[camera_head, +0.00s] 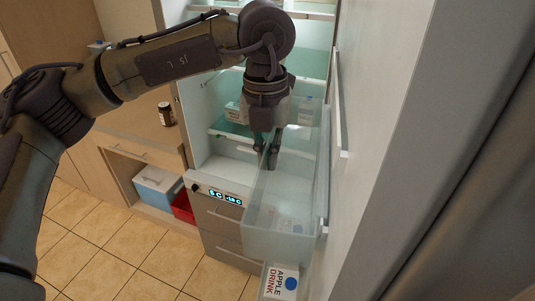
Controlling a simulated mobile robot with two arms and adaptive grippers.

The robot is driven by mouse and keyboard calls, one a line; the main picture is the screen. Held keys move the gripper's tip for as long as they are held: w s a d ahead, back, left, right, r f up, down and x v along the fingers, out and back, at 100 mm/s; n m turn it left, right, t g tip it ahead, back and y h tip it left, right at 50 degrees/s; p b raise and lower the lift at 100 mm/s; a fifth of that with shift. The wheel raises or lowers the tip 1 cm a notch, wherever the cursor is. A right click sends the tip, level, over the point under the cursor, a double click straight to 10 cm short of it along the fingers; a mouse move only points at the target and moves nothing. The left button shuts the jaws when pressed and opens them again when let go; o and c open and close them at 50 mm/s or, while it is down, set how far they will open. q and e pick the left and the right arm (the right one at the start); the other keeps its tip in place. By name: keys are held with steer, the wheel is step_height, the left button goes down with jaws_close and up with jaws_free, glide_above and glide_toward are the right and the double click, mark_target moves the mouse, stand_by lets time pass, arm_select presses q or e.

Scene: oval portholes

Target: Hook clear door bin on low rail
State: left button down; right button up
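The clear door bin (277,211) is a pale, see-through, long box beside the inner face of the open fridge door, at the centre right. My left gripper (267,151) reaches down from above at the bin's far-left rim. Its two dark fingers are close together, with the bin's thin wall seemingly between them. A low rail (323,214) shows on the door, right of the bin. Whether the bin touches or is hooked on this rail cannot be told. My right gripper is out of view.
An apple drink carton (281,282) stands low by the door. Another rail (338,105) is higher on the door. The fridge interior with shelves (232,131) is behind. A dark jar (166,113) stands on the left counter. Tiled floor (130,250) is clear.

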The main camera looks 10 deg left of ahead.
arm_select(q)
steer(key=c, duration=1.2)
jaws_free()
steer(key=shift+c, duration=0.2)
step_height(320, 180, up, 12)
steer(key=shift+a, duration=0.15)
